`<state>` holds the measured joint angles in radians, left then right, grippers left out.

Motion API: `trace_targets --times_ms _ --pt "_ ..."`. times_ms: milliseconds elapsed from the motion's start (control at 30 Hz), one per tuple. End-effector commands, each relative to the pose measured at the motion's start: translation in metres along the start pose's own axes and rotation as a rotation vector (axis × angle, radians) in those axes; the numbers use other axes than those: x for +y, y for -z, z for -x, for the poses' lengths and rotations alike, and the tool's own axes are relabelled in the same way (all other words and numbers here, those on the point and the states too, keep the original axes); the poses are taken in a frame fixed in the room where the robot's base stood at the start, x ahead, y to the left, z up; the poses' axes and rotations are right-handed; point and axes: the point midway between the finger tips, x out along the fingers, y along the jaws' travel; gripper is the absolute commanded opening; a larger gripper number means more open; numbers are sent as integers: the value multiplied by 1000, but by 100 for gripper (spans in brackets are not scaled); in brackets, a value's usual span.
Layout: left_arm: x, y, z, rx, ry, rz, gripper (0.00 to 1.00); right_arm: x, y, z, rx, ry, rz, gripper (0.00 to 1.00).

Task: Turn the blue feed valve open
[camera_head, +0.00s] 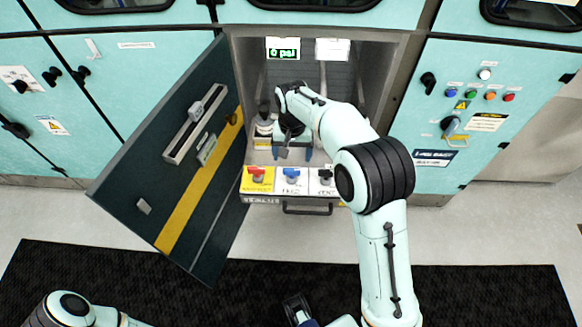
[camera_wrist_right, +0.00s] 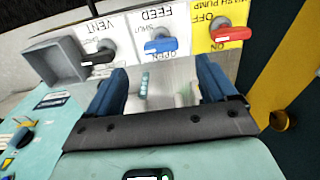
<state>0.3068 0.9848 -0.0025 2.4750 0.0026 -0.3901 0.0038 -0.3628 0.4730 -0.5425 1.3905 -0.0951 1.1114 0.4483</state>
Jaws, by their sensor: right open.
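The blue feed valve (camera_head: 291,175) sits on a white panel labelled FEED, between the red and black valves. In the right wrist view its blue handle (camera_wrist_right: 160,46) lies sideways across the picture, with SHUT and OPEN marked beside it. My right gripper (camera_head: 291,154) reaches into the open cabinet just behind the valve panel. In the right wrist view its two blue fingers (camera_wrist_right: 160,75) are spread and empty, and the blue handle shows beyond the gap between them. A dark gripper part, seemingly my left gripper (camera_head: 297,309), shows at the bottom edge; its jaws are unclear.
The red pump valve (camera_head: 257,174) and black vent valve (camera_head: 325,176) flank the blue one closely. The dark cabinet door (camera_head: 150,190) stands open at left. A display reading 0 psi (camera_head: 283,49) hangs inside. A button panel (camera_head: 480,95) is at right.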

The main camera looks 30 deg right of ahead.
Motion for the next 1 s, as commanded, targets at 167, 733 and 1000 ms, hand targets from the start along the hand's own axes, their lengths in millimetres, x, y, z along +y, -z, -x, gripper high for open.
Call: trace_targets --times_ms 167,733,1000 --pt "-1 3 -5 8 -2 -1 43 1 0 -41 -4 -3 0 85" --pt "-1 6 -8 18 -4 -2 43 0 0 -80 0 0 0 85" --pt "-1 6 -8 18 -4 -2 43 0 0 -79 0 0 1 29"
